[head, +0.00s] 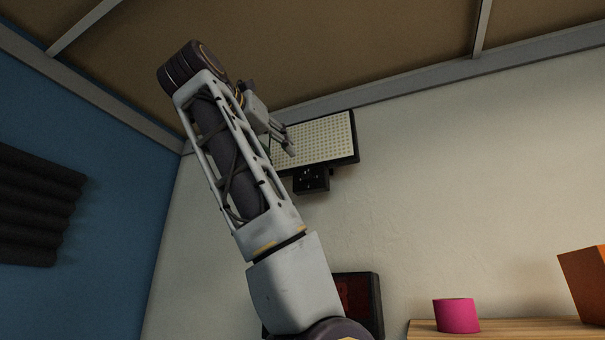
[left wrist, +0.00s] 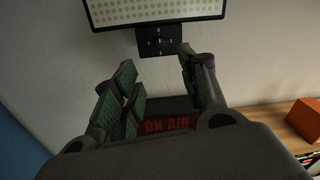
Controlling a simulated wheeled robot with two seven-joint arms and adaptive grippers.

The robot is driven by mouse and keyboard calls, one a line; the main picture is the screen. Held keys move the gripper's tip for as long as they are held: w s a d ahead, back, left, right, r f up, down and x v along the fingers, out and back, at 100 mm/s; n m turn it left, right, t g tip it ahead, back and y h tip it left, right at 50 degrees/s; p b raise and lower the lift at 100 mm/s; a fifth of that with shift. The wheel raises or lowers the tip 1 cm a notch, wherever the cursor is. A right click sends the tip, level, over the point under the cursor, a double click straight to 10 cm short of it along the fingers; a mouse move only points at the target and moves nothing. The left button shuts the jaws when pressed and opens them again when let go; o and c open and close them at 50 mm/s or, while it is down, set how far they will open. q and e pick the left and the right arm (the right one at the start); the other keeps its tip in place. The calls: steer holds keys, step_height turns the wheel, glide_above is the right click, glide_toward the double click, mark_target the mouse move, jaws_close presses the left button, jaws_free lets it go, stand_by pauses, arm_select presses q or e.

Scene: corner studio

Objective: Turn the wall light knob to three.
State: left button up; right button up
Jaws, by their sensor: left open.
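The wall light is a bright dotted panel (head: 325,138) in a black frame, high on the pale wall; its lower part also shows at the top of the left wrist view (left wrist: 150,10). A small black control box (head: 312,181) with pale marks hangs under it, and it also shows in the left wrist view (left wrist: 160,40). The dark knob barely stands out on the box, and I cannot read its setting. My left gripper (head: 287,146) is open and empty, its fingers pointing toward the wall near the light. In the left wrist view its green-padded fingers (left wrist: 158,72) appear just below the box.
A red ON AIR sign (left wrist: 168,125) in a dark frame (head: 376,300) is on the wall below. A wooden shelf (head: 500,328) at lower right holds a pink cylinder (head: 456,315) and an orange box (head: 585,283). Dark foam (head: 38,208) is on the blue wall.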

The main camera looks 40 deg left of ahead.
mark_target(305, 175)
arm_select(q)
steer(key=p+x, duration=0.3)
steer(key=x, duration=0.9)
steer(key=shift+x, duration=0.9)
jaws_close()
